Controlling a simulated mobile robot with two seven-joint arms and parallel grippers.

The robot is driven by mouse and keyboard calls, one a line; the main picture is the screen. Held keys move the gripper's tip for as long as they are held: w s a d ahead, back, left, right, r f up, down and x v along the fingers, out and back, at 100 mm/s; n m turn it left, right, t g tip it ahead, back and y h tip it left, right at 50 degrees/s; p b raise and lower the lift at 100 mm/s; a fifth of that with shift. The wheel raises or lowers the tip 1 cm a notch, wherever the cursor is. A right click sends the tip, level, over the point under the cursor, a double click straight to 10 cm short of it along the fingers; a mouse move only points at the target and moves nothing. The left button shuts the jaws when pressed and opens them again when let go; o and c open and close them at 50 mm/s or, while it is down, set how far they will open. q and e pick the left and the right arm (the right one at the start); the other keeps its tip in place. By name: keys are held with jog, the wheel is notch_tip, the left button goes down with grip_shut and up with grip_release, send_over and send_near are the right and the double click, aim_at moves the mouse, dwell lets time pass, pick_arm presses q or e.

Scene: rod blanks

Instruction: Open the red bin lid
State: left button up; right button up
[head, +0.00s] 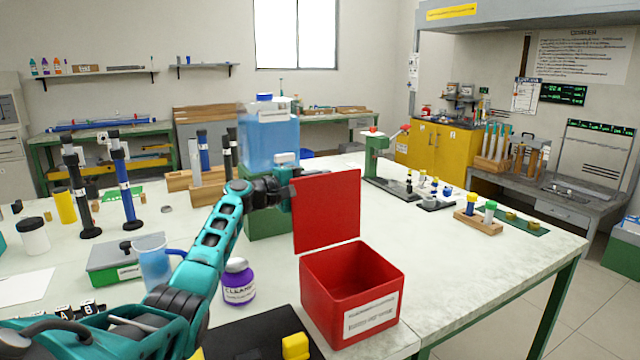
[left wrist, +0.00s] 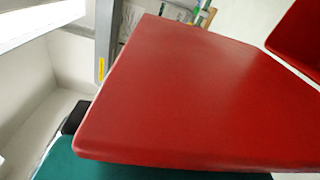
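The red bin (head: 352,290) stands at the front edge of the table, with a white label on its front. Its red lid (head: 327,212) stands upright at the back left of the bin, and I see into the open top. The lid also fills much of the left wrist view (left wrist: 190,95), with part of the bin (left wrist: 299,40) at the upper right. My left gripper (head: 284,194) is at the lid's left edge, partly hidden behind it. Whether its fingers touch or hold the lid is hidden. My right gripper is not in view.
A purple-labelled jar (head: 238,284) and a blue jug (head: 153,265) stand left of the bin. A blue-tinted container (head: 268,140) stands behind the lid. A green press (head: 380,160) and a small rack (head: 478,220) are farther right. The table right of the bin is clear.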

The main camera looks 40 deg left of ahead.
pick_arm(q)
jog(key=shift+o, duration=0.2)
jog(key=shift+s, duration=0.1)
jog(key=v, duration=1.2)
jog(key=shift+s+a+b, duration=0.2)
jog(key=shift+s+b, duration=0.1)
jog(key=shift+b, duration=0.1)
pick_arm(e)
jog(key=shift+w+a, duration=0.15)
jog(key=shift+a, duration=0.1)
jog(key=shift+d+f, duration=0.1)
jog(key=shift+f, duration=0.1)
